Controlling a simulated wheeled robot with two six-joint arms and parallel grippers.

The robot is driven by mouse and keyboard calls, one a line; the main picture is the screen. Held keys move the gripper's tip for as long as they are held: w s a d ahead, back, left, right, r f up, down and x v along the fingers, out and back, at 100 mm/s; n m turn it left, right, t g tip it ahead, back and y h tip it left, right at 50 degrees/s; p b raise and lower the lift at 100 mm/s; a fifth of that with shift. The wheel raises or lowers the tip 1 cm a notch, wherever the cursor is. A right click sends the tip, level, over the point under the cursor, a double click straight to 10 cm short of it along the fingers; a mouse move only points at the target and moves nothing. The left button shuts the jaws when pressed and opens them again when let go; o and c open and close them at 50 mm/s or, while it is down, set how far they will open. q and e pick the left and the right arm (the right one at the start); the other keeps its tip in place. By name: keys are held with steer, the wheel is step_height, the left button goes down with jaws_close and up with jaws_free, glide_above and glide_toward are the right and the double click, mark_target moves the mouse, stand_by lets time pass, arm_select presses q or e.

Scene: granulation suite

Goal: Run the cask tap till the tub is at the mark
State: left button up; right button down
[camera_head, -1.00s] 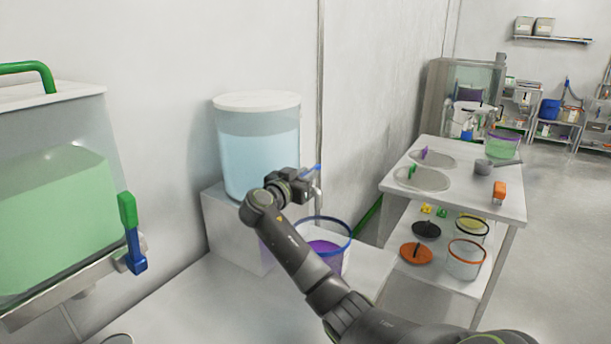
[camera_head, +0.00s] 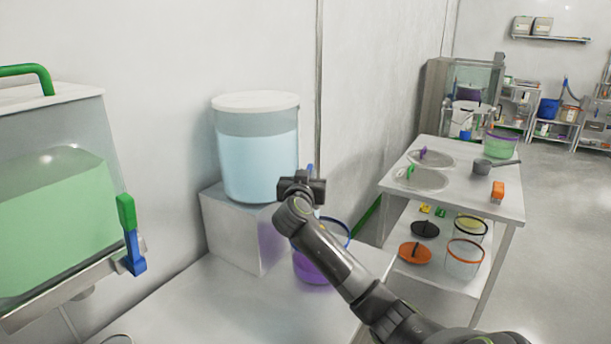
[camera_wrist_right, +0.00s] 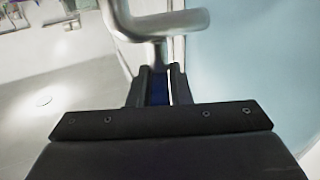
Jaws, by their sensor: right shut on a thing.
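The cask (camera_head: 258,165) is a clear round vessel of pale blue liquid under a white lid, standing on a white block. The blue tap handle (camera_head: 310,169) shows just behind my right gripper (camera_head: 303,188), at the cask's right side. In the right wrist view the gripper (camera_wrist_right: 158,92) is shut on the dark blue handle, below a metal tap pipe (camera_wrist_right: 158,24). The tub (camera_head: 313,271), with a blue rim and purple lower part, stands below, partly hidden by my right arm. Its mark and level cannot be made out. My left gripper is not in view.
A tank of green liquid (camera_head: 50,225) with a green and blue tap stands at the left. A white table (camera_head: 455,190) with lids, a scoop and tubs stands at the right. The bench front (camera_head: 210,300) is clear.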

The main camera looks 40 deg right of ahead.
steer(key=shift+s+d+n+t+y+p, duration=0.15)
steer(key=shift+n+t+y+p, duration=0.2)
steer(key=shift+n+t+y, duration=1.25)
steer(key=c, duration=1.4)
jaws_free()
steer(key=b+v, duration=0.2)
steer(key=v, duration=1.5)
steer(key=shift+s, duration=0.3)
steer(key=shift+r, duration=0.1)
